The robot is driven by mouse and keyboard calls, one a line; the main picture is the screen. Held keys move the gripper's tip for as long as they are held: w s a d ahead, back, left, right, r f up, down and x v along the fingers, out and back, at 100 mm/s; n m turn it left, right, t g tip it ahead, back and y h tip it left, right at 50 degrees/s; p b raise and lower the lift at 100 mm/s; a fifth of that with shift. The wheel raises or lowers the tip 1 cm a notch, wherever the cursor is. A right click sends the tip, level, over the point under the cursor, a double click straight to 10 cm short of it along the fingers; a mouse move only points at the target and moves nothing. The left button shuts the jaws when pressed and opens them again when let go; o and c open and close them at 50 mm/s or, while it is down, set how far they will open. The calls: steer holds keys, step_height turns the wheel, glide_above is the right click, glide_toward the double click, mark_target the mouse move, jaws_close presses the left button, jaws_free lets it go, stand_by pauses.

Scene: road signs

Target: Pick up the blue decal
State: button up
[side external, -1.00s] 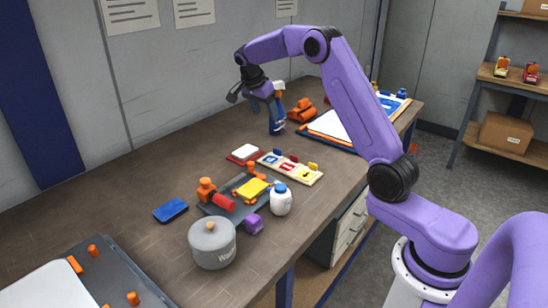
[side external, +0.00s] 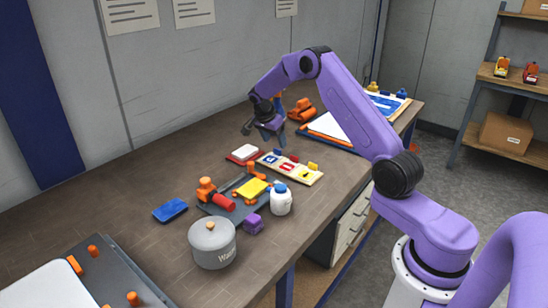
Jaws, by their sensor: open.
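A cream strip (side external: 301,174) near the middle of the bench holds a row of small coloured decals. The blue decal (side external: 269,159) is at its left end, with a red decal (side external: 287,166) in the middle and a yellow decal (side external: 306,175) at the right. My gripper (side external: 263,139) is open and empty. It hangs above and behind the strip's left end, apart from the blue decal. A blue block (side external: 170,210) lies separately at the left.
A white pad on a red base (side external: 244,153) sits just left of the strip. A dark tray (side external: 224,206) with orange clamps and a yellow pad, a white bottle (side external: 281,199), a purple block (side external: 253,224) and a grey pot (side external: 212,242) stand in front.

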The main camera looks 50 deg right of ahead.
mark_target(276, 156)
steer(key=x, duration=0.4)
steer(key=shift+a+f, duration=0.15)
steer(key=shift+a, duration=0.1)
steer(key=shift+s, duration=0.1)
steer(key=c, duration=1.1)
